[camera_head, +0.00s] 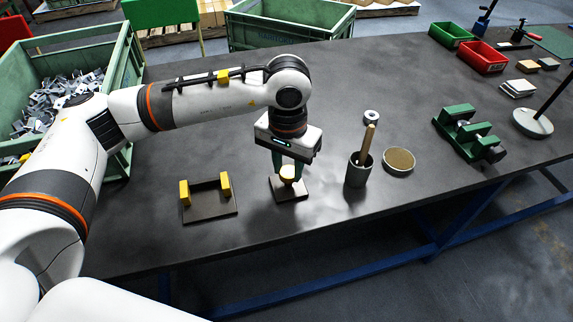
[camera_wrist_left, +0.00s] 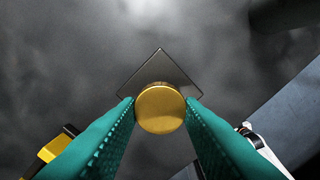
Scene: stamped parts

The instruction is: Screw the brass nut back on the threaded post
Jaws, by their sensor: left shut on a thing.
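The brass nut (camera_head: 288,173) is a round golden cap above a small dark square base plate (camera_head: 291,194) on the table. In the left wrist view the nut (camera_wrist_left: 160,108) sits between the two green fingertips, with the square plate (camera_wrist_left: 160,66) behind it. My left gripper (camera_head: 289,172) points down and is shut on the nut. The threaded post is hidden under the nut and fingers, so I cannot tell how far the nut is on it. My right gripper is not in view.
A dark fixture with yellow uprights (camera_head: 209,203) lies left of the plate. A green clamp block (camera_head: 468,135) is farther right.

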